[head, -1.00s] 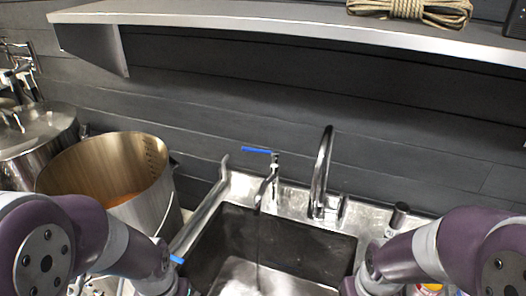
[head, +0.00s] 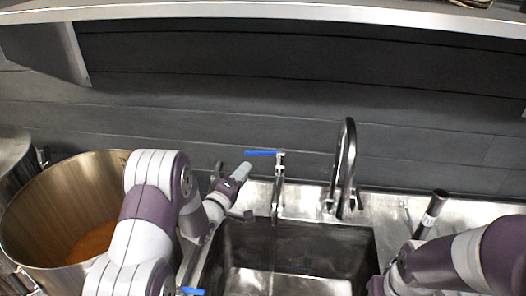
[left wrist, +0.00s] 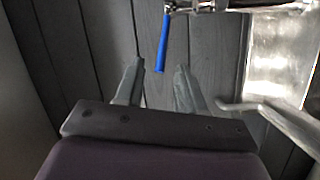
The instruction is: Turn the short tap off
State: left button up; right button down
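The short tap (head: 278,190) stands at the back rim of the sink, left of the tall curved tap. Its blue lever handle (head: 262,153) points left; a thin stream shows faintly below its spout. My left gripper (head: 241,171) is just left of and slightly below the handle's free end. In the left wrist view, my left gripper (left wrist: 158,67) has its two fingers apart, with the blue handle (left wrist: 162,45) reaching between the fingertips, touching neither visibly. My right arm is at lower right; its fingers are not clearly visible.
The tall curved tap (head: 346,165) stands close to the right. The sink basin (head: 340,250) lies below. A large steel pot (head: 40,215) is at left, a dark-handled tool (head: 432,212) at right. A shelf (head: 300,17) hangs above; the wall is behind.

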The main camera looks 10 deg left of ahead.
aim_at(259, 153)
pick_arm(q)
jog(key=p+x, duration=0.1)
jog(key=x, duration=0.2)
jog(key=p+x, duration=0.1)
jog(key=x, duration=0.3)
jog(key=p+x, duration=0.1)
jog(key=x, duration=0.2)
jog(key=shift+w+a+f, duration=0.15)
jog(key=shift+w+a, duration=0.05)
jog(key=shift+w, duration=0.25)
jog(key=shift+w+d, duration=0.2)
jog(key=shift+w, duration=0.1)
jog(key=shift+w+a+f, duration=0.15)
grip_shut()
